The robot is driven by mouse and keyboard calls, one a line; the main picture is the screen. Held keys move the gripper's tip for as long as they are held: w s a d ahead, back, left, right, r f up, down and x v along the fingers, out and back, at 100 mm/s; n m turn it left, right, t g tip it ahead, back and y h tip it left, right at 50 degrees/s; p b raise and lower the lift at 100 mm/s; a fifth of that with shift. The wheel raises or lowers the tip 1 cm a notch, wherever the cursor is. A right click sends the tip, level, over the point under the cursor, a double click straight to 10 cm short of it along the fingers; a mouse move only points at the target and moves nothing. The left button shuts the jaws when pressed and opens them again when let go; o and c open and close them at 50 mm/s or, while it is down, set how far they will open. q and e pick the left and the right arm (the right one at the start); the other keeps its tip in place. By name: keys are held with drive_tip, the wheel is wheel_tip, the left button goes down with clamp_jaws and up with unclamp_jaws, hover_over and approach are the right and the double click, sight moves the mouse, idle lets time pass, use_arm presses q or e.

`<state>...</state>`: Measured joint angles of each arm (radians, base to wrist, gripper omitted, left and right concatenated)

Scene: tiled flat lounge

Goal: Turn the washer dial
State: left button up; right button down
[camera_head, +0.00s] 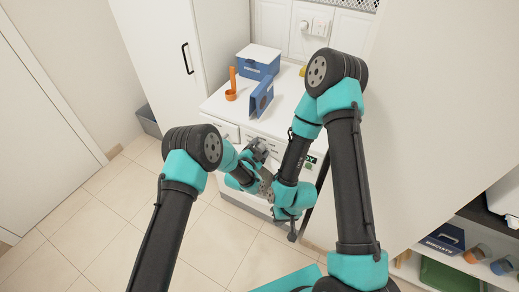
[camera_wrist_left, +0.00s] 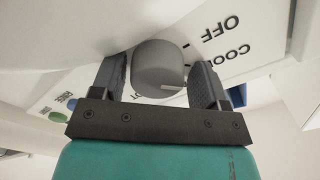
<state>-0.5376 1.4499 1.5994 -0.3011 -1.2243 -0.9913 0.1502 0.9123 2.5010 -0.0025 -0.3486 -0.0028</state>
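The washer dial (camera_wrist_left: 160,66) is a grey round knob with a pale mark on its face. It sits on a white panel lettered OFF and COOL. My left gripper (camera_wrist_left: 160,82) has one dark finger on each side of the dial, very close to it; I cannot tell whether both fingers touch it. In the head view my left gripper (camera_head: 258,150) is at the front of the white washer (camera_head: 285,122), and the dial is hidden there. My right gripper (camera_head: 292,230) hangs low before the washer, small and partly hidden by my arm.
On the white top stand a blue box (camera_head: 259,61), a blue upright item (camera_head: 260,97) and an orange holder (camera_head: 231,88). A tall white cabinet (camera_head: 180,60) stands to the left. The tiled floor at left is clear.

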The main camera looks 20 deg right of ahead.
use_arm(q)
drive_tip(key=shift+s+d+f, duration=0.1)
drive_tip(key=shift+s+f, duration=0.05)
drive_tip(key=shift+f, duration=0.1)
idle(0.4)
drive_tip(key=shift+n, duration=0.5)
drive_tip(key=n, duration=0.3)
drive_tip(key=shift+r+n, duration=0.15)
drive_tip(key=shift+n, duration=0.15)
drive_tip(key=n, duration=0.3)
drive_tip(key=shift+w+n, duration=0.2)
drive_tip(key=shift+n, duration=0.2)
drive_tip(key=shift+s+a+n, duration=0.1)
drive_tip(key=shift+a+n, duration=0.2)
drive_tip(key=v, duration=1.7)
drive_tip(key=a+f+n+g+y, duration=0.2)
drive_tip(key=a+f+n+y, duration=0.2)
drive_tip(key=a, duration=1)
drive_tip(key=shift+s+a+f+g+y, duration=0.25)
drive_tip(key=shift+f+g+y, duration=0.2)
drive_tip(key=shift+y, duration=0.25)
